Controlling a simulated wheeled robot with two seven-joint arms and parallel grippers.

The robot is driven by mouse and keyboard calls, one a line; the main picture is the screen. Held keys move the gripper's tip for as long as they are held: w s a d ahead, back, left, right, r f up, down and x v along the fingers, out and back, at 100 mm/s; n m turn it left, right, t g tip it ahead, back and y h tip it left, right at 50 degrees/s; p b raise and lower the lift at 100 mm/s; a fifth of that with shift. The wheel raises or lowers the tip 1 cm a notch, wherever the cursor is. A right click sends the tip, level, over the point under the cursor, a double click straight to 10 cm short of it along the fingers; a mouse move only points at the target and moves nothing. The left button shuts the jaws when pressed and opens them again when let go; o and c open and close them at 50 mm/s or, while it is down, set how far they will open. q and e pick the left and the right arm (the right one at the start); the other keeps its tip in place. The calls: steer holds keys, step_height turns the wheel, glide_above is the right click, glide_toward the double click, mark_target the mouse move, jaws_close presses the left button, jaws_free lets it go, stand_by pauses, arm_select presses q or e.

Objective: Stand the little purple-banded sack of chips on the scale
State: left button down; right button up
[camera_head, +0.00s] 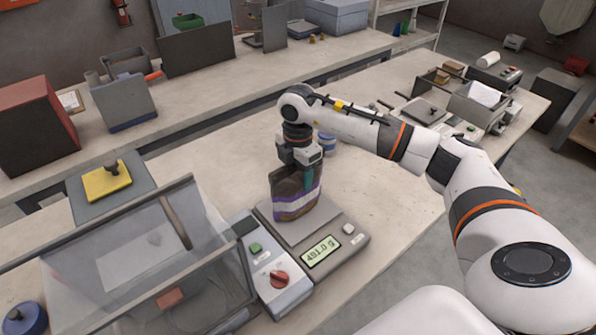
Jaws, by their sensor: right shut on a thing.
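The small brown sack with a purple and white band (295,204) stands upright on the plate of the scale (347,240). The scale's display reads about 491.0 g. My right gripper (301,172) comes down from above and is shut on the top of the sack. The sack's upper edge is partly hidden by the gripper. My left gripper is not in this view.
A control box with a green button and a red knob (279,278) stands just left of the scale. A clear-covered machine (140,255) fills the lower left. The bench right of the scale is clear.

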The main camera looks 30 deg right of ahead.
steer(key=o, duration=1.5)
steer(key=shift+f, duration=0.1)
steer(key=shift+c, duration=0.2)
